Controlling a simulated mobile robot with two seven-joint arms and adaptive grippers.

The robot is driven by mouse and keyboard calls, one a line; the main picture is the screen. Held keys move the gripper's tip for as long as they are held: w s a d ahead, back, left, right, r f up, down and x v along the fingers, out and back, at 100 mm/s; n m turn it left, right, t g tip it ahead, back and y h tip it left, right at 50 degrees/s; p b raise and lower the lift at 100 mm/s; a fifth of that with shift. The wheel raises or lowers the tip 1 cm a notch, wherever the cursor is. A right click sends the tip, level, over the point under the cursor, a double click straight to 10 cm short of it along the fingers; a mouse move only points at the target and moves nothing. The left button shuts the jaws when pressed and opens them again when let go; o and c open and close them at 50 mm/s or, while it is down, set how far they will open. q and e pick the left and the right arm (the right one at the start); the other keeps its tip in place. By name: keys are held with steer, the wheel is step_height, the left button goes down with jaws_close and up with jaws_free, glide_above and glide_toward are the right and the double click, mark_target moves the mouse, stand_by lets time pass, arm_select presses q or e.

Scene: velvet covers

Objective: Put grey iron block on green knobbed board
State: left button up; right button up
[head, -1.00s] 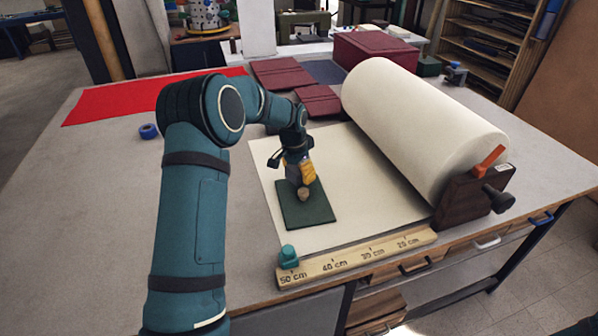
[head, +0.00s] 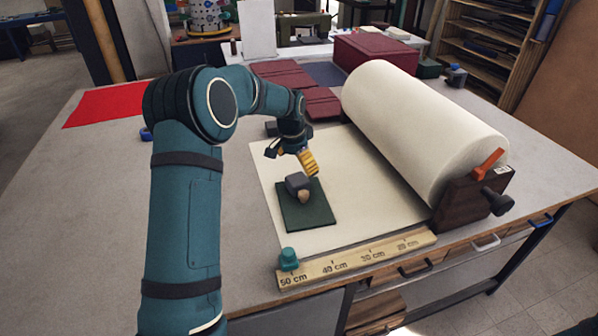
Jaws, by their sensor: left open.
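The grey iron block (head: 296,182) sits on the dark green board (head: 315,213), toward its back edge. The board's wooden knob (head: 303,196) stands right at the block's front side; I cannot tell whether they touch. My left gripper (head: 308,166), with yellow fingers, is open just above and behind the block, to its right. It appears apart from the block. The board lies flat on a cream sheet. My right gripper is not in view.
A large cream roll (head: 420,135) on a dark wooden stand (head: 470,198) fills the right. A wooden ruler (head: 355,259) and a teal knob-shaped piece (head: 288,256) line the front. Dark red covers (head: 322,103) and red cloth (head: 105,104) lie behind. The table's left side is mostly clear.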

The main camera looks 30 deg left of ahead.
mark_target(295, 181)
arm_select(q)
step_height(295, 181, up, 8)
steer(key=s, duration=0.1)
steer(key=shift+a+f+p, duration=0.15)
steer(key=shift+p, duration=0.25)
steer(key=shift+f, duration=0.1)
